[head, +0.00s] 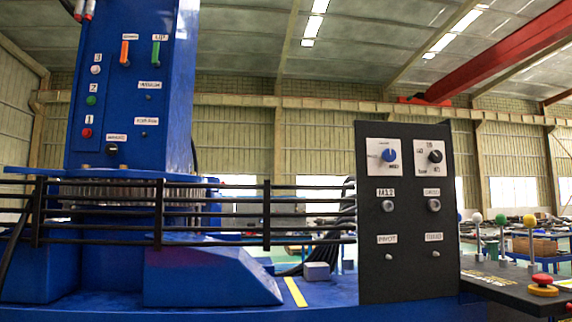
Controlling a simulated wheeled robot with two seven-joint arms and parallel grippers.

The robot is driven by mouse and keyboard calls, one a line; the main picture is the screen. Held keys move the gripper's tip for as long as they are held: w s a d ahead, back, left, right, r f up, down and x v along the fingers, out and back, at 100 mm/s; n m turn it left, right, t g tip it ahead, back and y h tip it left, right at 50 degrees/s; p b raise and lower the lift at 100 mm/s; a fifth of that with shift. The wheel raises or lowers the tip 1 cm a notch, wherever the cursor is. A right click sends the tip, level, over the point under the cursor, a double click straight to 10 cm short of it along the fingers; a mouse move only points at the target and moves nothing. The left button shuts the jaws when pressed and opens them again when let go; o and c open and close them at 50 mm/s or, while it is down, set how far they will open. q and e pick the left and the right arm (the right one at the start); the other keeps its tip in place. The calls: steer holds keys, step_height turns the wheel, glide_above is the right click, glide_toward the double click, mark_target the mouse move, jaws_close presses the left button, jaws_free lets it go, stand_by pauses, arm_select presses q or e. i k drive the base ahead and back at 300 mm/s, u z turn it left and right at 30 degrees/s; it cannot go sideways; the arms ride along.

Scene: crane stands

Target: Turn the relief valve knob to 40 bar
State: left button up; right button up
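A black control panel (408,275) stands upright right of centre. Its top row has two white dial plates. The right plate (434,173) carries a black knob (435,156) with small printed marks around it, one looking like 40 at upper left; this appears to be the pressure dial, though the print is too small to read surely. The knob's pointer direction is not clear. The left plate (386,171) carries a blue knob (388,155). Neither of my grippers is in view, and nothing touches the knobs.
Below the dials are two round fittings (433,205) and small labelled switches. To the right, a dark console (500,277) bears a red mushroom button (542,281) and levers with coloured balls. Black rails (267,215) and a blue column (180,80) stand left. The space before the panel looks clear.

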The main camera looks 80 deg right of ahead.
mark_target(435, 156)
steer(key=z, duration=2.35)
